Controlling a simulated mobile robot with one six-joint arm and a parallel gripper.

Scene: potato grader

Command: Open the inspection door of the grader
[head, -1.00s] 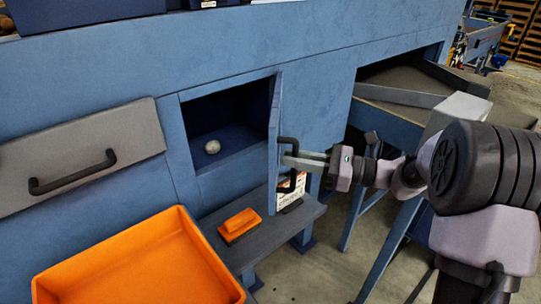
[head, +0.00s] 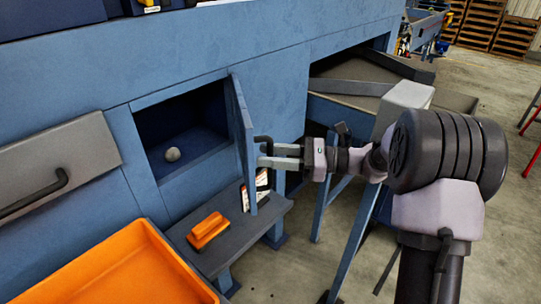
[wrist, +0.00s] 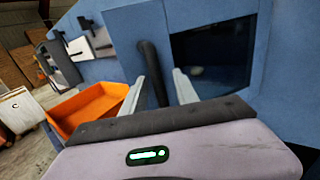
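The inspection door (head: 243,140) of the blue grader is a blue panel standing swung out from the right side of its opening, well open. Its black bar handle (head: 262,178) is on the door's right-hand face. My gripper (head: 272,155) is at the handle, its two pale fingers apart. In the wrist view, my gripper (wrist: 159,75) shows its fingers spread, with the dark handle bar (wrist: 150,70) between them, closer to the left finger. I cannot tell whether a finger touches it. Behind the opening, a pale round potato (head: 172,154) lies in the dark blue compartment (head: 195,140).
An orange tray (head: 110,275) stands at lower left. An orange block-like item (head: 207,231) lies on a grey bench (head: 245,228) under the door. A grey panel with a black handle (head: 70,160) is on the left. Concrete floor is open at the right.

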